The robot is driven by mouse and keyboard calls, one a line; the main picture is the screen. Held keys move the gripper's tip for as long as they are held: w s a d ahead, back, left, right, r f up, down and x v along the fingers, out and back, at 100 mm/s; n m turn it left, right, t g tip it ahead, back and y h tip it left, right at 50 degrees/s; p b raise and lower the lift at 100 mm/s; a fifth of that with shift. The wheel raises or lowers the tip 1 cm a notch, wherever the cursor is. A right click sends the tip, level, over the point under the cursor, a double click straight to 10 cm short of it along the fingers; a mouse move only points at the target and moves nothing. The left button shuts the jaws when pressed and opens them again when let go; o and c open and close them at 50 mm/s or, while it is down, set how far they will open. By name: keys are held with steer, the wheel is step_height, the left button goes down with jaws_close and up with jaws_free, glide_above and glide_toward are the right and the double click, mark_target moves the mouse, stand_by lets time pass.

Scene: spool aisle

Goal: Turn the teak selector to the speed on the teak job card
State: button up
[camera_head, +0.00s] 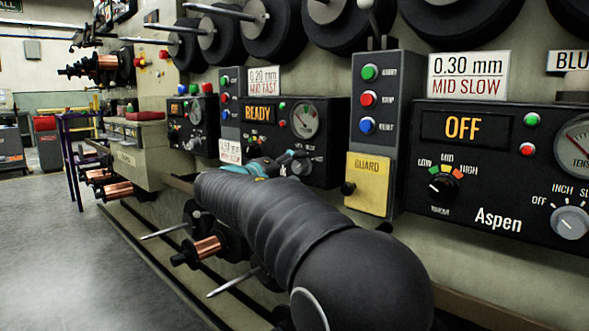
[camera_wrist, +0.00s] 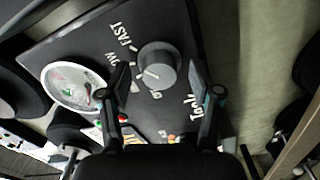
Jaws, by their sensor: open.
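In the wrist view, a dark panel shows rotated, with part of a white name that looks like Teak (camera_wrist: 182,107). Its round grey selector knob (camera_wrist: 157,60) sits between and beyond my gripper's fingertips (camera_wrist: 158,70). The fingers are spread, one on each side; contact cannot be told. A pale mark on the knob points to the lower left; FAST (camera_wrist: 119,33) is printed above left, and a word ending in OW is partly hidden.
A card reading 0.20 mm MID FAST (camera_head: 264,80) stands above the READY panel. A 0.50 mm card (camera_head: 230,150) is partly hidden by my arm. The Aspen panel (camera_head: 470,130) reads OFF, under a 0.30 mm MID SLOW card (camera_head: 467,76). A yellow guard box (camera_head: 368,180) and spindles protrude nearby.

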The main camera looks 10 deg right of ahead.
steer(key=v, duration=1.1)
steer(key=shift+s+a, duration=0.2)
steer(key=shift+a, duration=0.15)
